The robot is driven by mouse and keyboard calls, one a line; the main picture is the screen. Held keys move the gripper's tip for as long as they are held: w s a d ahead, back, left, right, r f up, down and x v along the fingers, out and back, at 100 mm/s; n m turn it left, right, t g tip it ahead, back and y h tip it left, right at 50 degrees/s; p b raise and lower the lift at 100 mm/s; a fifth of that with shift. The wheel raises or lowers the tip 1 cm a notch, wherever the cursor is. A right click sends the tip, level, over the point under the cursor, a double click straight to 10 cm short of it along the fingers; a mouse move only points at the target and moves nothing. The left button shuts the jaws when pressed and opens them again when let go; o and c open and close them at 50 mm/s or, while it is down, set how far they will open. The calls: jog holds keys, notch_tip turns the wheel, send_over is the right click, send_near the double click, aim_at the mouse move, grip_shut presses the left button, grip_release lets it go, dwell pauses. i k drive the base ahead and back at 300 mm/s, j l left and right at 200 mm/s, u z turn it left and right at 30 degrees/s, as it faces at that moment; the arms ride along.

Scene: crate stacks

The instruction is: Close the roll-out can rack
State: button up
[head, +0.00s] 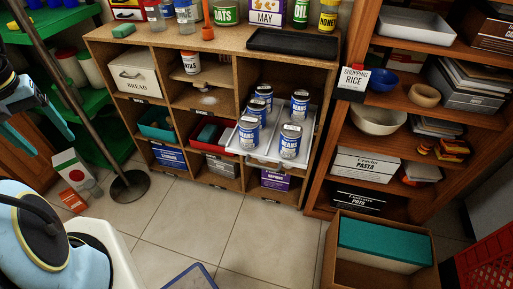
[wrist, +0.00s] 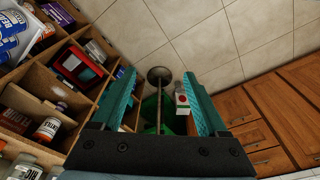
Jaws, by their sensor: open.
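The roll-out can rack (head: 264,160) is a white tray pulled out of the right column of a wooden cubby shelf (head: 101,41). It holds several blue-and-white bean cans (head: 290,140). In the wrist view, blue-labelled cans (wrist: 12,22) show at the upper left corner, partly cut off. My gripper (head: 15,145) is at the left edge of the head view, well away from the rack. In the wrist view its two teal fingers (wrist: 165,85) are wide apart, with nothing between them.
A metal pole on a round base (head: 130,186) stands left of the cubby shelf, by green shelving (head: 95,145). A cardboard box (head: 335,235) with a teal-topped item stands front right, before a wooden bookcase (head: 325,195). The tiled floor (head: 240,235) before the rack is mostly clear.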

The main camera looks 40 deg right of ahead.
aim_at(267, 150)
jog(key=z, duration=1.5)
jog(key=k+l+z, duration=0.2)
jog(key=k, duration=0.3)
jog(key=k+z, duration=0.2)
jog(key=k, duration=0.3)
jog(key=i, duration=0.35)
jog(key=u, duration=1.95)
jog(key=i+l, duration=0.05)
